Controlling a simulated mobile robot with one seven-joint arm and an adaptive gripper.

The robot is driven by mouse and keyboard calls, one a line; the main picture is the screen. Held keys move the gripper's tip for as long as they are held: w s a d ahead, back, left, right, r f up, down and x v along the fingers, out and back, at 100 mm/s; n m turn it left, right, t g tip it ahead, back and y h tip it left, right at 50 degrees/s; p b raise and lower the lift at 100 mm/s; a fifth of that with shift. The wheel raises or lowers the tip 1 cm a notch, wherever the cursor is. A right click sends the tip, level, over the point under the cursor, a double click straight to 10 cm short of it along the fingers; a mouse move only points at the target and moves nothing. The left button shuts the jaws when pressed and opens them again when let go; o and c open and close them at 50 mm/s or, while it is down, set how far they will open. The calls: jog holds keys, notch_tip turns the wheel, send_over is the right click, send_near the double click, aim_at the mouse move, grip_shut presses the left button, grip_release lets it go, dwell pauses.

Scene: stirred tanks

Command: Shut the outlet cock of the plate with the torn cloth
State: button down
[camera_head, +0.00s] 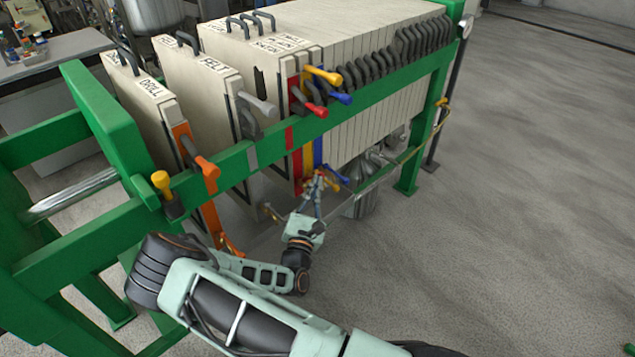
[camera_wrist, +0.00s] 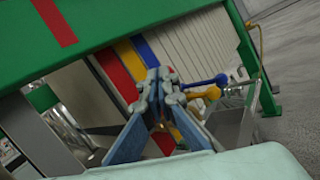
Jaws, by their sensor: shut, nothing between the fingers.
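The filter press has a stack of pale plates. A dark, ragged-looking patch (camera_head: 259,82), possibly the tear, shows on the left face of the stack's first plate. That plate has a red stripe (camera_head: 289,140) on its edge; yellow (camera_head: 308,158) and blue (camera_head: 318,150) stripes follow. My gripper (camera_head: 318,182) is low by the outlet cocks, its fingers shut and empty. In the wrist view its fingertips (camera_wrist: 161,78) meet before the stripes. A blue cock handle (camera_wrist: 216,80) and a yellow one (camera_wrist: 208,93) lie right of them. Red shows behind the fingers (camera_wrist: 164,141), partly hidden.
A green rail (camera_head: 375,100) runs above my gripper, with red, yellow and blue knobs (camera_head: 316,108) on the plates above it. Plates marked DRILL (camera_head: 150,88) and FELT (camera_head: 212,65) stand apart at left. An orange handle (camera_head: 230,245) is low.

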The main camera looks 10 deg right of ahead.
jog(key=shift+w+a+r+p, duration=0.25)
jog(key=shift+w+r+p, duration=0.15)
jog(key=shift+r+p, duration=0.3)
jog(key=shift+a+f, duration=0.15)
